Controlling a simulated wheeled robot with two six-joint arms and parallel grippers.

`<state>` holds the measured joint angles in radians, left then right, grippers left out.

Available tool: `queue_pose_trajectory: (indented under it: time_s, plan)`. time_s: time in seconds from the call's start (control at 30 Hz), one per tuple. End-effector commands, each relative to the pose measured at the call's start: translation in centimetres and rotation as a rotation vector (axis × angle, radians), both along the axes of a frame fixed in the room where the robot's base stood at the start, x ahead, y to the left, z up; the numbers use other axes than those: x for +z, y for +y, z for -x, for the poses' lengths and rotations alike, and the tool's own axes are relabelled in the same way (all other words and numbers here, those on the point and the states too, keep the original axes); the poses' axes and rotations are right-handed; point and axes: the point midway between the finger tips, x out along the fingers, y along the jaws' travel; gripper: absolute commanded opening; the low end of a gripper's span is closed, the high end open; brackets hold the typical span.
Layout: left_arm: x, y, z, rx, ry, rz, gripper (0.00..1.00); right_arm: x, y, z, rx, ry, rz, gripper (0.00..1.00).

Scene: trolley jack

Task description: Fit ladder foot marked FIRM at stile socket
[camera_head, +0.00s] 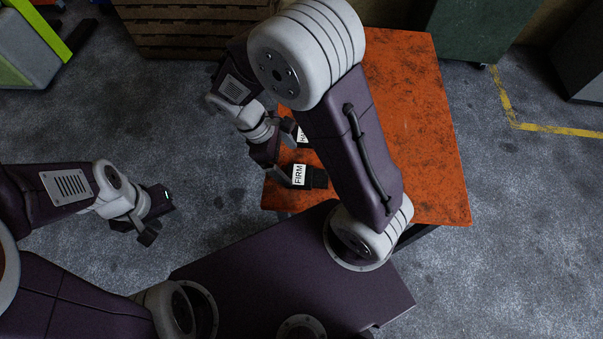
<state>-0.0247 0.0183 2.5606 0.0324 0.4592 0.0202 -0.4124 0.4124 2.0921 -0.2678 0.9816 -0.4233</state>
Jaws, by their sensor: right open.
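The ladder foot marked FIRM (316,179) is a dark block with a white label, lying near the left edge of the orange table. A second dark block with a white label (302,138) lies just behind it, its lettering partly hidden by my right arm. My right gripper (284,154) is open at the table's left edge, close to the left of both blocks; I cannot tell whether it touches either. My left gripper (160,222) is open and empty over the floor, left of the table. I cannot make out the stile socket.
The worn orange table (430,130) is bare on its right side; my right arm hides its middle. A wooden pallet or crate (185,28) stands behind at the left, a green cabinet (475,28) behind at the right. Grey floor (215,190) is clear between my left gripper and the table.

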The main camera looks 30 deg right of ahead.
Motion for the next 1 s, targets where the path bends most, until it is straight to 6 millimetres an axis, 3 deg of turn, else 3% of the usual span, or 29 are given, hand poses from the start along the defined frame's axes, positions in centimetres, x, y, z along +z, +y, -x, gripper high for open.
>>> queue_pose_trajectory:
  time_s: [0.13, 0.37, 0.6, 0.9, 1.0]
  plan:
    - [-0.5, 0.0, 0.0, 0.000, 0.000, 0.000, 0.36, -2.4, -0.9, 0.6, -0.003, 0.003, 0.001, 0.89]
    - [-0.6, 0.0, 0.0, 0.000, 0.000, 0.000, 0.36, -3.5, -1.4, 0.8, -0.003, 0.002, 0.001, 0.89]
    - [-1.4, 0.0, 0.0, 0.000, 0.000, 0.000, 0.36, -7.2, -3.2, 1.8, -0.003, 0.004, 0.000, 0.89]
    - [-1.4, 0.0, 0.0, 0.000, 0.000, 0.000, 0.36, -7.7, -3.3, 1.9, -0.004, 0.000, -0.001, 0.89]
    - [-1.4, 0.0, 0.0, 0.000, 0.000, 0.000, 0.36, -7.7, -3.3, 1.9, -0.004, 0.000, -0.001, 0.61]
